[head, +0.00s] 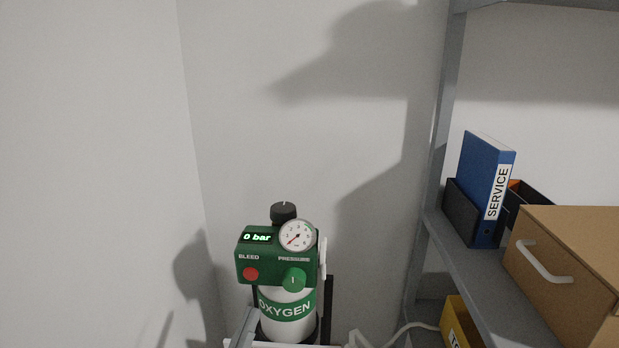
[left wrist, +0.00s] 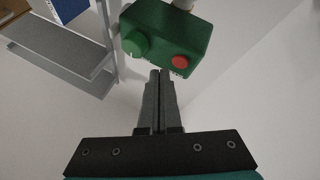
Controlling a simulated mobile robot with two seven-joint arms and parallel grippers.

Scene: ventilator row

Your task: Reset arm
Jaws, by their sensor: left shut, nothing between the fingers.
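My left gripper (left wrist: 160,73) shows in the left wrist view with its two dark fingers together and nothing between them. Just beyond the fingertips is the green regulator block (left wrist: 165,35), with a green knob (left wrist: 136,45) and a red button (left wrist: 180,62); I cannot tell the exact gap. In the head view the green block (head: 262,260) sits on the white oxygen cylinder (head: 285,328). Its display (head: 257,238) reads 0 bar, and a round gauge (head: 297,236) is beside it. My right gripper is in neither view.
A grey shelf (head: 478,275) stands on the right. It holds a blue SERVICE binder (head: 484,165) and a brown drawer box (head: 558,262). A yellow bin (head: 456,322) sits lower down. Bare walls (head: 300,120) lie behind and left of the cylinder, with large shadows on them.

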